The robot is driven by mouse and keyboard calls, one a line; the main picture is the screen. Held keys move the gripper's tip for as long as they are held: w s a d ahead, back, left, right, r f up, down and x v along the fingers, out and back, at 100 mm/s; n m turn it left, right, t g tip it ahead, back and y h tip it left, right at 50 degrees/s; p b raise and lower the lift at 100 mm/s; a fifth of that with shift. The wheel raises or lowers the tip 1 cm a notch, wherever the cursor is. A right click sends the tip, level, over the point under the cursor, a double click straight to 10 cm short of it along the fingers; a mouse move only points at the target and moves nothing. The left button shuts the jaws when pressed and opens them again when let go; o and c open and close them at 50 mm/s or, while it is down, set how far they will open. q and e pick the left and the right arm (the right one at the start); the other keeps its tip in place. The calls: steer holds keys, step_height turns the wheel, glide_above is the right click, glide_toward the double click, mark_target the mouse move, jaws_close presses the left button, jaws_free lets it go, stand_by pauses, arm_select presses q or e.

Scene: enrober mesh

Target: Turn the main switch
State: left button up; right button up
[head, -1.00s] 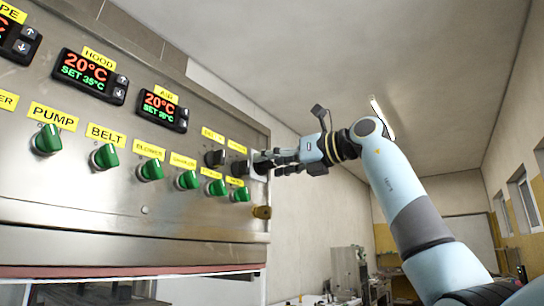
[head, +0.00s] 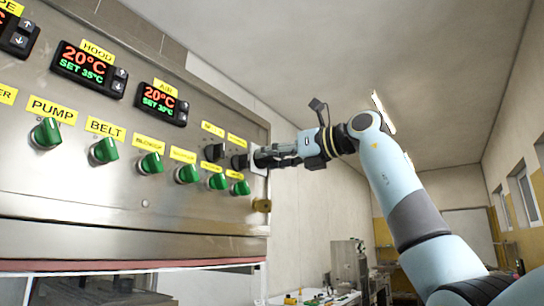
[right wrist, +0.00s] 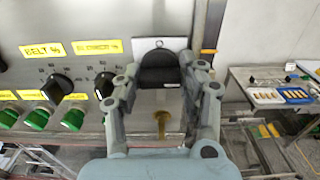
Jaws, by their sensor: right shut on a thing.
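The main switch (right wrist: 158,70) is a large black rotary knob on a white plate (right wrist: 150,44) at the panel's right end. My right gripper (right wrist: 160,78) is shut on this knob, one finger on each side, in the right wrist view. In the head view my right gripper (head: 262,158) reaches the panel's right edge from the right and mostly covers the knob. A strip of the white plate (head: 258,168) shows there. I cannot read a position mark on the knob. My left gripper is not in view.
Two smaller black knobs (head: 213,152) sit left of the switch. Several green knobs (head: 150,163) line the steel panel (head: 100,215) below temperature displays (head: 88,68). A brass-coloured part (head: 262,205) is below the switch. A table with trays (right wrist: 270,95) stands right.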

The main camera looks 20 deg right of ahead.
steer(key=n, duration=0.4)
steer(key=shift+n, duration=0.4)
steer(key=shift+s+a+f+n+b, duration=0.1)
steer(key=shift+n+b, duration=0.45)
steer(key=shift+n, duration=2.65)
steer(key=shift+f+n+b, duration=0.1)
steer(key=shift+n+b, duration=0.4)
steer(key=shift+n, duration=2.7)
steer(key=o, duration=1.2)
steer(key=shift+c, duration=0.2)
